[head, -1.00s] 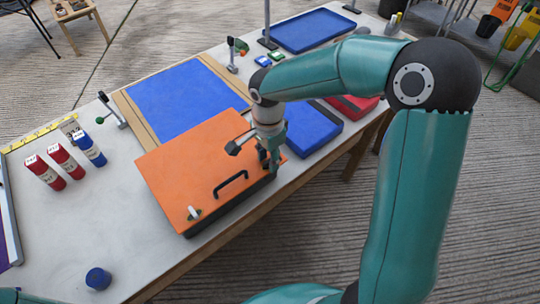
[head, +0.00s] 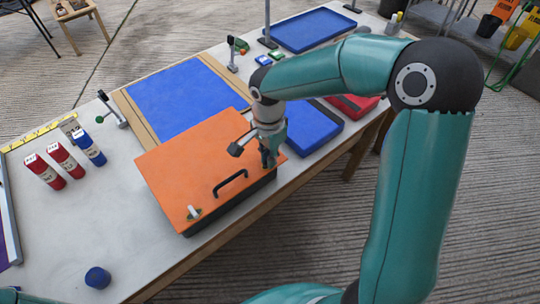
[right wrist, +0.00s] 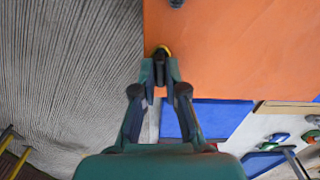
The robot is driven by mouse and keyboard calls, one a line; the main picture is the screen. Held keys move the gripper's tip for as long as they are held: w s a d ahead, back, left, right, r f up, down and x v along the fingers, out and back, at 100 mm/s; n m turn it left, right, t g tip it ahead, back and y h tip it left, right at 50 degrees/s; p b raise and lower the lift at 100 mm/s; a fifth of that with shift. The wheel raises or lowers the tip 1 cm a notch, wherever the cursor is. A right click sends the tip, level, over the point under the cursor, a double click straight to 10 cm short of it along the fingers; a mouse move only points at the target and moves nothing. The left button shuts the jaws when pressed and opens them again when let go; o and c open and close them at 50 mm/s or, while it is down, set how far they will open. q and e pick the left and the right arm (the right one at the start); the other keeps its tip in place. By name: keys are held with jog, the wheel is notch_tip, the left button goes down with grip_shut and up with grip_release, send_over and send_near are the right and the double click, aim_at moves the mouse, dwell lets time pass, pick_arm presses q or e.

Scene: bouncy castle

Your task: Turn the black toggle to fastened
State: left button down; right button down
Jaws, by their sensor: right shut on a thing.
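The orange lid (head: 198,165) covers a dark box at the table's front edge, with a black handle (head: 231,183) on top. A white toggle (head: 193,212) stands at its near left corner. My right gripper (head: 268,160) points down at the lid's right corner. My left gripper is not in view.
Red bottles (head: 66,160) and a blue bottle (head: 90,148) stand left of the box. A blue cap (head: 97,277) lies at the front left. A blue panel (head: 187,98) lies behind the box, and a blue tray (head: 307,30) at the back.

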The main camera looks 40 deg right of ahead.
jog(key=n+b, duration=0.1)
jog(key=n, duration=0.2)
jog(key=shift+n, duration=0.4)
jog(key=n, duration=0.4)
jog(key=shift+w+n+b, duration=0.1)
jog(key=shift+n+b, duration=0.2)
jog(key=shift+b, duration=0.05)
jog(key=n, duration=0.4)
jog(key=shift+n, duration=2.2)
jog(key=c, duration=1.2)
grip_release()
